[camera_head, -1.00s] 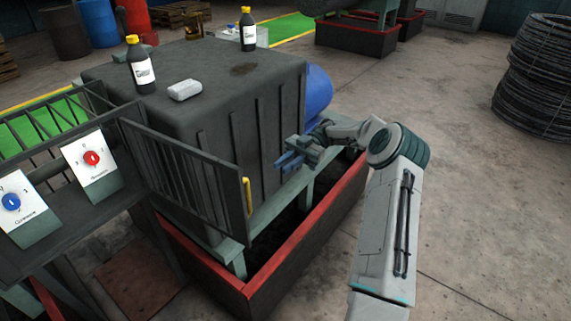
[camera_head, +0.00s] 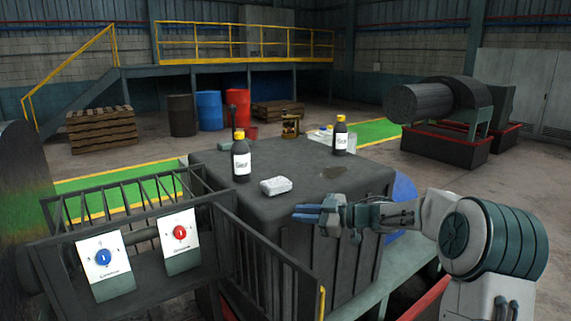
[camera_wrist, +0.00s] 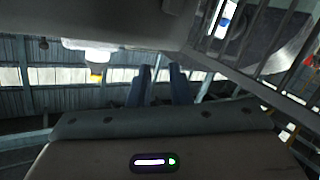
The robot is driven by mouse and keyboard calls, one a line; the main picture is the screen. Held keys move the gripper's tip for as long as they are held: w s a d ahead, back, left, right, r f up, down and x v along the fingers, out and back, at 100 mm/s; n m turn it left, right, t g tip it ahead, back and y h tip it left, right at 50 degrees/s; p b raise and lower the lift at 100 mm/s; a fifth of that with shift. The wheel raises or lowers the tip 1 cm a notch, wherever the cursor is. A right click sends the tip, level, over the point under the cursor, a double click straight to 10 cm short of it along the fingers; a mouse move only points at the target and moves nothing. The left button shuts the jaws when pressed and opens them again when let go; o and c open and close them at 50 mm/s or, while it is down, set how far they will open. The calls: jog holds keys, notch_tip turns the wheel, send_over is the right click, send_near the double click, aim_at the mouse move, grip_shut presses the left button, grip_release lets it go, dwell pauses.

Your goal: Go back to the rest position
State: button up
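My gripper (camera_head: 308,213) is in front of the dark machine housing (camera_head: 262,212), level with its top and pointing left. Its two blue fingers also show in the wrist view (camera_wrist: 162,82), with a clear gap and nothing between them. My arm reaches in from the right side of the head view.
Two dark bottles with yellow caps (camera_head: 241,160) (camera_head: 340,136) and a white block (camera_head: 276,186) sit on the housing. A barred guard gate (camera_head: 262,262) stands at its front. Control boxes with a blue knob (camera_head: 103,258) and red knob (camera_head: 180,233) are at left.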

jog(key=d+r+m+t+h, duration=0.3)
jog(key=r+m+t+h, duration=0.3)
jog(key=t+h, duration=0.15)
jog(key=s+d+f+m+g+h, duration=0.1)
jog(key=s+d+m+g+h, duration=0.1)
jog(key=s+d+m+h, duration=0.75)
jog(key=s+a+f+m+g+y, duration=0.1)
jog(key=s+f+g, duration=0.3)
jog(key=s, duration=1)
jog(key=s+a+f+m+g+y, duration=0.1)
jog(key=s+f+g, duration=0.3)
jog(key=s, duration=1)
notch_tip(320, 180, down, 2)
jog(key=shift+s+a+f, duration=0.1)
jog(key=shift+s+a, duration=0.25)
jog(key=shift+a, duration=0.05)
jog(key=shift+d, duration=0.15)
